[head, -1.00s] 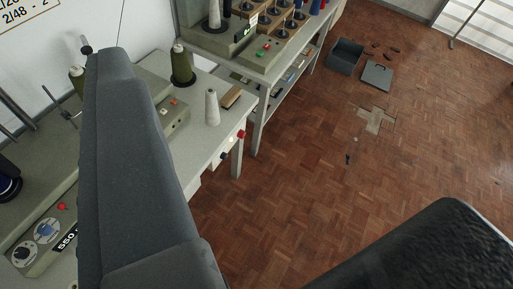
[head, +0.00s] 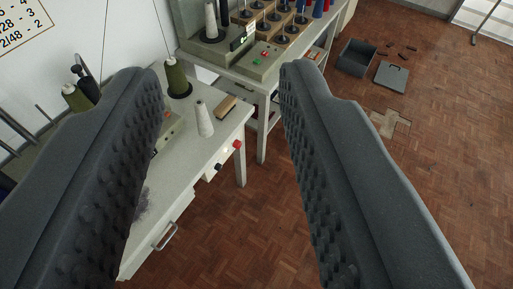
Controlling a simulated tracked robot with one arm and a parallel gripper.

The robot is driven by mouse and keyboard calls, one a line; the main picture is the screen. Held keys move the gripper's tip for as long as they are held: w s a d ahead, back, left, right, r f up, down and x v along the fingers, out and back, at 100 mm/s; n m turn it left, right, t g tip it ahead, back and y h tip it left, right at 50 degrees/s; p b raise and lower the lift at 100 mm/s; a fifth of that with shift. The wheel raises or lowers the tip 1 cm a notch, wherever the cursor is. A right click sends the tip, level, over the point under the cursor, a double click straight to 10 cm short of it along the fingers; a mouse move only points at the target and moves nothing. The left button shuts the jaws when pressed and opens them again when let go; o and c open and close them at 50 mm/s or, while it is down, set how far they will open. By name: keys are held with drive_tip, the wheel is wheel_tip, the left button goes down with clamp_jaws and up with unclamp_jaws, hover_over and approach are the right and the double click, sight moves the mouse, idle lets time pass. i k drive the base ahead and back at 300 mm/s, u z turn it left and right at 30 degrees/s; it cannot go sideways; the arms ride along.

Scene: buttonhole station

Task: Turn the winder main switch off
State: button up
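My gripper (head: 222,78) is open and empty. Its two dark grey studded fingers stand wide apart over the white table. No switch is labelled legibly as the winder main switch. A red knob (head: 237,145) and a dark knob (head: 218,166) sit on the white table's front edge, seen between the fingers and beyond them. On the back bench, a grey-green machine (head: 258,60) carries a small green and a red button and a dark display. A smaller grey-green box (head: 168,128) on the white table is mostly hidden by the left finger.
The white table (head: 205,150) holds an olive thread cone (head: 178,80), a pale cone (head: 203,118) and a wooden-backed brush (head: 226,107). A drawer handle (head: 165,236) juts from its front.

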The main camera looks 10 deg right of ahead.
sight(236, 143)
drive_tip(key=z, duration=0.05)
drive_tip(key=i, duration=1)
drive_tip(key=u, duration=0.05)
